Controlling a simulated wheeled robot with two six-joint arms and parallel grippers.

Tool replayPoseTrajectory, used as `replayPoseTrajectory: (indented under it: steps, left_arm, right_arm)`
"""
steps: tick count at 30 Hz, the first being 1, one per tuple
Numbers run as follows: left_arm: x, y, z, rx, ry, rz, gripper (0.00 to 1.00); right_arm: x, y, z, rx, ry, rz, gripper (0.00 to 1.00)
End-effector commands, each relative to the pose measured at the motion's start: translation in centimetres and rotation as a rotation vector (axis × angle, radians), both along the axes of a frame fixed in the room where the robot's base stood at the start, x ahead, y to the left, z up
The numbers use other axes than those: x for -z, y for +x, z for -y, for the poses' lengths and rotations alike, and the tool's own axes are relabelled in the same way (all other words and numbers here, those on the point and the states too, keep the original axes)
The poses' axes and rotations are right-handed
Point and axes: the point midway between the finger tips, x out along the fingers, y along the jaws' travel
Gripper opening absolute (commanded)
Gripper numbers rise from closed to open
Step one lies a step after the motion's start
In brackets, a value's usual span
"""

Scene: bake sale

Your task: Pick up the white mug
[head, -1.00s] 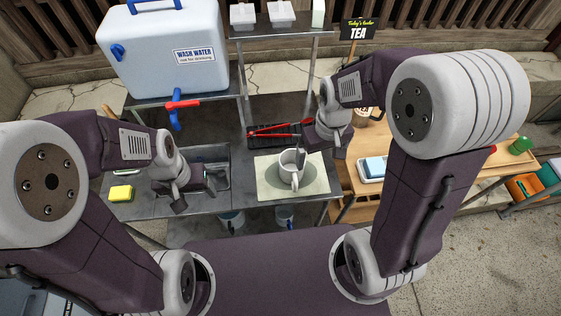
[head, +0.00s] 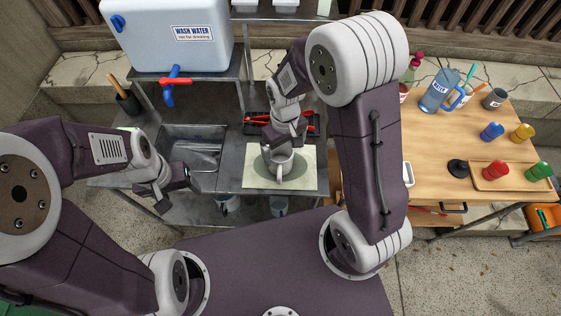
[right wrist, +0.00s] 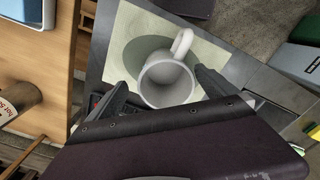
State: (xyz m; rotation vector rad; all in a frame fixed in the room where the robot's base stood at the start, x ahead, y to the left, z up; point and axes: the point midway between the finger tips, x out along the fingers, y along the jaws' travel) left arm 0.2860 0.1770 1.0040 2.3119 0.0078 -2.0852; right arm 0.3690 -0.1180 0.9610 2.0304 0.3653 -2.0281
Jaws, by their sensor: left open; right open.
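The white mug (head: 279,168) stands upright on a pale mat (head: 308,178) with a darker green round patch, on the grey metal counter. Its handle points toward me. In the right wrist view the mug (right wrist: 160,88) is seen from above with its open, empty mouth between the fingers of my right gripper (right wrist: 158,77). My right gripper (head: 284,142) is open, over the far side of the mug and partly hiding its rim; I cannot tell whether it touches. My left gripper (head: 174,190) is open and empty near the sink.
A metal sink (head: 192,150) lies left of the mat. A dark rack with red tongs (head: 256,117) is behind the mug. The wash water cooler (head: 165,35) stands at the back left. A wooden table (head: 440,165) with a pitcher (head: 438,92) and bottles is to the right.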

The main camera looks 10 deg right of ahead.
Motion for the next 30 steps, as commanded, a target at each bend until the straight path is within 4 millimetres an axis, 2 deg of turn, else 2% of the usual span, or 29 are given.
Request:
replayPoseTrajectory:
  steps: [6,9,16,17,24,25,30]
  left_arm:
    - [-0.2,0.0,0.0,0.0,0.0,0.0,0.68]
    - [-0.2,0.0,0.0,0.0,0.0,0.0,0.68]
    - [-0.2,0.0,0.0,0.0,0.0,0.0,0.68]
    - [-0.2,0.0,0.0,0.0,0.0,0.0,0.68]
    - [-0.2,0.0,0.0,0.0,0.0,0.0,0.68]
    - [-0.2,0.0,0.0,0.0,0.0,0.0,0.68]
    - [-0.2,0.0,0.0,0.0,0.0,0.0,0.68]
  right_arm:
    - [3.8,-0.3,-0.5,0.0,-0.001,-0.006,0.96]
    - [4.8,-0.2,-0.5,0.0,0.0,-0.003,0.96]
    - [5.0,-0.2,-0.5,0.0,0.001,-0.001,0.96]
    - [5.0,-0.2,-0.5,0.0,0.001,-0.001,0.91]
    - [5.0,-0.2,-0.5,0.0,0.001,-0.001,0.24]
    - [5.0,-0.2,-0.6,0.0,0.001,0.0,0.2]
    - [5.0,-0.2,-0.6,0.0,0.001,0.0,0.2]
